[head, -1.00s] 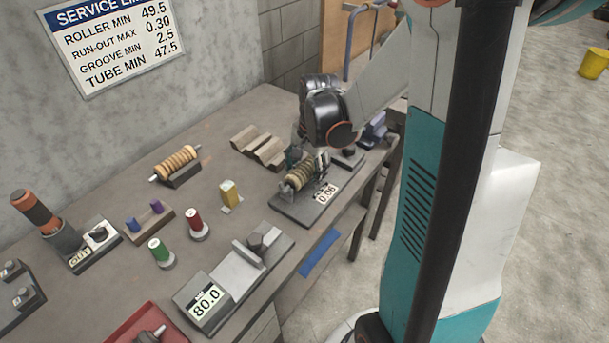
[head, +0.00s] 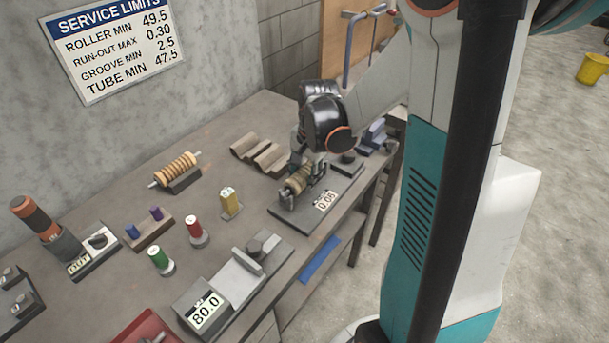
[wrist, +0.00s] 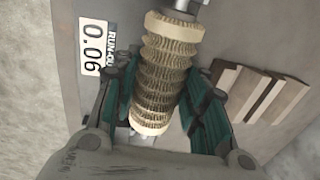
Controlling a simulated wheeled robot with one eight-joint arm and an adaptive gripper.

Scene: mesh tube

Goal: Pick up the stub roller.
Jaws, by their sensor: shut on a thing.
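A ribbed tan stub roller (head: 298,181) sits at the run-out gauge (head: 310,212), a dark plate whose small display reads 0.06. In the wrist view the roller (wrist: 165,70) runs lengthwise between my gripper's fingers, with a metal shaft end at the top. My gripper (head: 303,172) is over it from above, and the wrist view shows its dark green finger pads (wrist: 160,105) on both sides, shut on the roller. Whether the roller is clear of its supports cannot be told. A second ribbed roller, more orange (head: 176,168), rests on a dark stand at the back left.
A wavy wooden rack (head: 258,153) stands empty behind the gauge. A wall sign (head: 115,45) lists service limits.

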